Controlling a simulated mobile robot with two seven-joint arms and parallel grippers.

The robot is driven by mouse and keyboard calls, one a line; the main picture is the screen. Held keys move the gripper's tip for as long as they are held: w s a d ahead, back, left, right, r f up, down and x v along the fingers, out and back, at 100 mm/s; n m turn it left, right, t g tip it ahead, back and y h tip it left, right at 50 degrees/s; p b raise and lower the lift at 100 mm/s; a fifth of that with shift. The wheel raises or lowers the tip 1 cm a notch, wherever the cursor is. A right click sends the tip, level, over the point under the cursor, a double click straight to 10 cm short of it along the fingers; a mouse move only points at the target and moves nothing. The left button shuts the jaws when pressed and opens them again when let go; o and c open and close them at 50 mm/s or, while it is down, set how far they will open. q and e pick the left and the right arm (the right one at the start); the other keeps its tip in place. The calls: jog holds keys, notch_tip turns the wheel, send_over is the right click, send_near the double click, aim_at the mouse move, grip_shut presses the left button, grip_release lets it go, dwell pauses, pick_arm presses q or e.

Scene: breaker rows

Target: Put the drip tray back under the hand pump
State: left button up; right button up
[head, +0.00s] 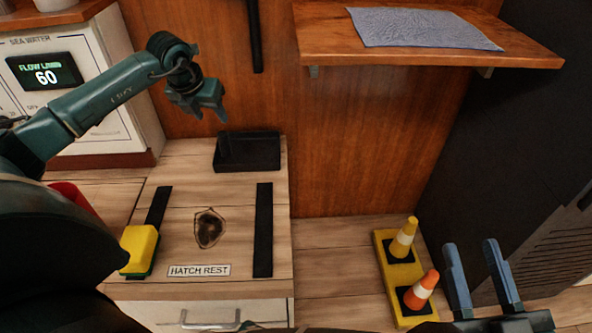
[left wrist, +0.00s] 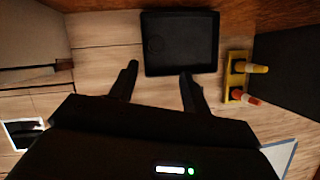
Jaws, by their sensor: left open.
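A black rectangular tray (head: 262,166), which looks like the drip tray, lies at the back of the wooden counter against the wall. It also shows in the left wrist view (left wrist: 180,60), with a faint round mark inside. My left gripper (head: 207,112) is open and empty, above and to the left of the tray. In the left wrist view its fingers (left wrist: 158,72) point toward the tray's near edge, with the tray beyond them. My right gripper (head: 480,268) is open and empty at the lower right. I cannot make out a hand pump.
The counter (head: 180,235) carries two black strips, a dark stain (head: 208,228), a "HATCH REST" label (head: 199,270) and a yellow sponge (head: 138,248). A wall shelf (head: 430,57) overhangs at right. Two cones stand on a yellow base (head: 387,262). A dark cabinet (head: 520,140) bounds the right.

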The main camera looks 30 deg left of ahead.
pick_arm(q)
jog(key=s+d+f+m+g+h, duration=0.1)
jog(key=s+d+f+h, duration=0.2)
jog(key=d, duration=0.7)
jog(key=s+d+f+m+h, duration=0.1)
jog(key=s+d+h, duration=0.1)
jog(key=d+h, duration=0.5)
jog(key=s+d+f+m+g+h, duration=0.1)
jog(key=s+d+f+h, duration=0.15)
jog(key=d, duration=0.95)
jog(key=s+d+r+n+t+h, duration=0.3)
jog(key=s+d+r+n+h, duration=0.4)
jog(key=s+d+r, duration=0.4)
jog(key=shift+s+a+r+n+t+y, duration=0.1)
jog(key=shift+a+r+n+t+y, duration=0.35)
jog(key=shift+n+t+y, duration=2.35)
jog(key=shift+s+a+r+n+t+y, duration=0.3)
jog(key=shift+n+t, duration=1.25)
jog(key=shift+n, duration=3.2)
jog(key=shift+w+a+r+n+t+y, duration=0.1)
jog(key=shift+a+r+n+t+y, duration=0.55)
jog(key=shift+n+t, duration=2.3)
jog(key=shift+s+f+n+g+y+p, duration=0.1)
jog(key=shift+f+n+g+y+p, duration=0.2)
jog(key=shift+n+g+y, duration=0.45)
